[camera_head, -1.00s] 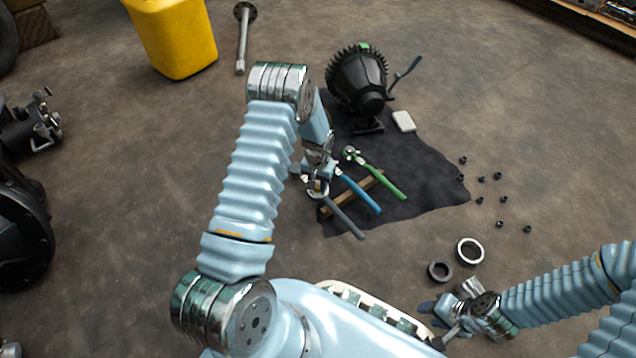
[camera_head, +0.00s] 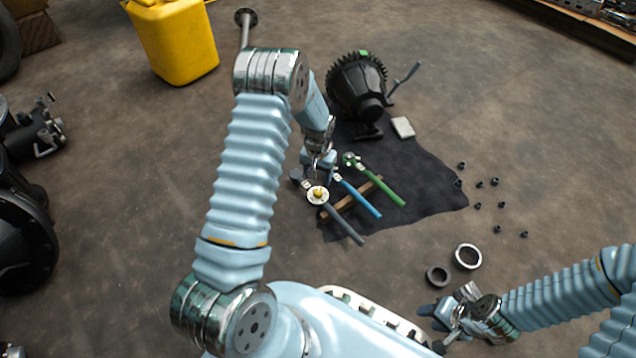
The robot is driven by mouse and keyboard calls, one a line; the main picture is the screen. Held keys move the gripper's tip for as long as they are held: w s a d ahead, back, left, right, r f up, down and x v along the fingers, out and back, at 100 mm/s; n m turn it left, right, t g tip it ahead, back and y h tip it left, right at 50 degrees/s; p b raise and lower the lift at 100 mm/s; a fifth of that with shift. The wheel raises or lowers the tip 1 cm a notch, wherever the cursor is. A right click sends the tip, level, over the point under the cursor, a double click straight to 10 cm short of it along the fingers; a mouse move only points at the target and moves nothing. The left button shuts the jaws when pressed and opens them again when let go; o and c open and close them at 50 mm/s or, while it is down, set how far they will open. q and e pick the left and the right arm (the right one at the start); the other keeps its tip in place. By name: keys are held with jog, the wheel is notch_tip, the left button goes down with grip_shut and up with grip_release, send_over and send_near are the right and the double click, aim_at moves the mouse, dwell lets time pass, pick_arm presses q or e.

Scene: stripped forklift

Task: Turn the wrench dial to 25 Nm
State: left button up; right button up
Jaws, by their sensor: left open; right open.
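Three wrenches lie side by side on a dark cloth: a grey-handled wrench (camera_head: 345,226), a blue-handled wrench (camera_head: 360,198) and a green-handled wrench (camera_head: 382,184). A round pale dial (camera_head: 317,195) with a yellow centre shows at the head end of the grey-handled wrench. Its markings are too small to read. My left gripper (camera_head: 318,165) is open, just behind the dial and close to the heads of the grey and blue wrenches. Its forearm hides part of that area, and I cannot tell whether it touches anything. My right gripper (camera_head: 441,313) is open and empty at the lower right, away from the wrenches.
A wooden strip (camera_head: 334,210) lies under the wrench handles on the dark cloth (camera_head: 425,180). A black geared housing (camera_head: 355,88) stands behind, beside a small pale block (camera_head: 403,127). Two rings (camera_head: 467,257) and several small dark nuts (camera_head: 480,184) lie to the right.

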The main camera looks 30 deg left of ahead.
pick_arm(q)
notch_tip(320, 180, up, 6)
jog(key=shift+p, duration=0.45)
jog(key=s+d+f+h, duration=0.2)
jog(key=s+d+f, duration=0.2)
jog(key=s+d, duration=0.6)
jog(key=s+d+f+h, duration=0.2)
jog(key=s+d+f, duration=0.3)
jog(key=s+d, duration=0.45)
notch_tip(320, 180, up, 14)
jog(key=s+d+p, duration=0.1)
jog(key=s+p, duration=0.1)
jog(key=p, duration=1.1)
jog(key=shift+s+f+t, duration=0.15)
jog(key=shift+s+t, duration=0.15)
jog(key=shift+t, duration=0.1)
